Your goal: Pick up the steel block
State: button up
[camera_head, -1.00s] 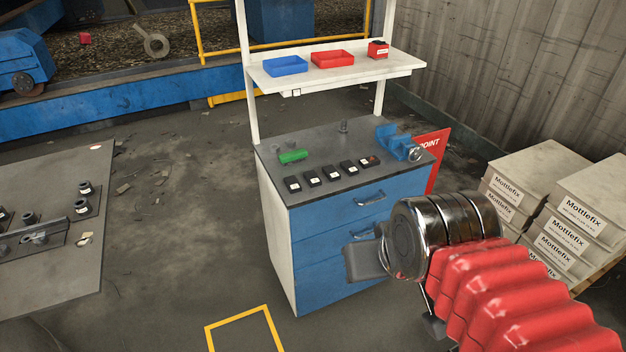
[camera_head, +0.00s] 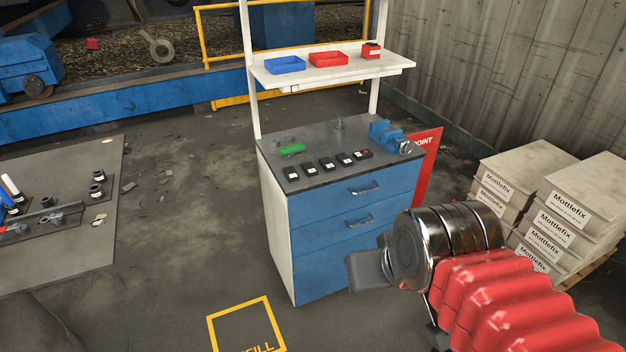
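Several small dark blocks with pale labels stand in a row along the front of the workbench top (camera_head: 262,152). The leftmost block (camera_head: 291,173) and the rightmost block (camera_head: 363,154) look much alike, and the rightmost has a reddish mark. The labels are too small to read, so I cannot tell which is the steel block. My gripper (camera_head: 366,271) shows as a grey part in front of the blue drawers, below the bench top and apart from the blocks. My steel wrist and red sleeve hide part of it. I cannot see its fingertips clearly.
A green cylinder (camera_head: 291,149) lies behind the blocks; a blue vise (camera_head: 390,136) stands at the right. The shelf above holds a blue tray (camera_head: 284,65) and a red tray (camera_head: 327,58). Mottlefix boxes (camera_head: 565,205) are stacked right. A grey table (camera_head: 70,270) is left.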

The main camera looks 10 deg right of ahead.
aim_at(308, 167)
jog(key=k, duration=1)
jog(key=u, duration=0.2)
jog(key=i, duration=0.45)
jog(key=u, duration=0.7)
jog(key=i, duration=1.7)
jog(key=z, duration=0.45)
